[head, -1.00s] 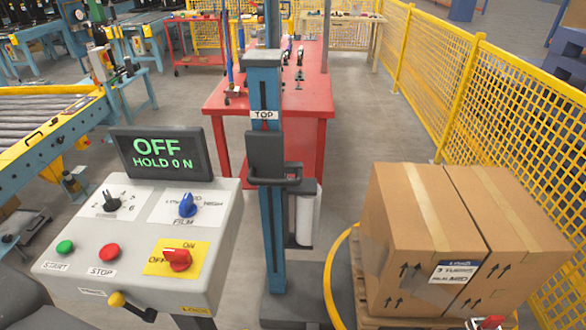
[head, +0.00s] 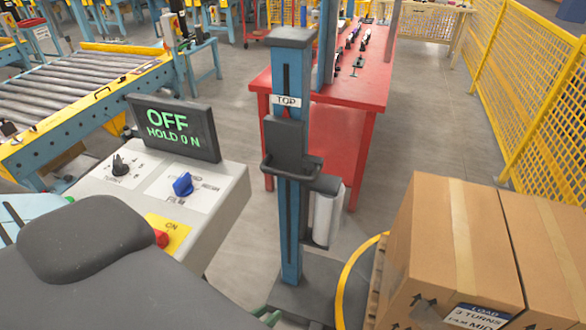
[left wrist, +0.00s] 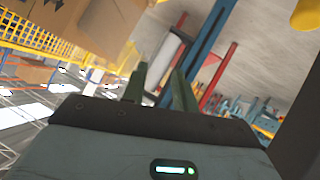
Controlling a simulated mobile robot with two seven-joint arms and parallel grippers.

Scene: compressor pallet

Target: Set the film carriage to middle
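The film carriage (head: 284,147) is a dark block with a handle bar on a blue mast (head: 290,225). It sits high, just under the TOP label (head: 286,101). A white film roll (head: 326,218) hangs at its right side; the roll also shows in the left wrist view (left wrist: 168,55). My left gripper (head: 268,316) shows only as green fingertips at the bottom edge, low and in front of the mast base. In the left wrist view its two fingers (left wrist: 159,75) stand apart with nothing between them, pointing toward the mast and roll. My right gripper is not in view.
The control panel (head: 225,205) at left is partly covered by my arm; its screen (head: 172,128) reads OFF, HOLD 0 N. Cardboard boxes (head: 440,235) stand on a pallet at right, beside a yellow curved rail (head: 350,275). A red table (head: 345,90) stands behind the mast.

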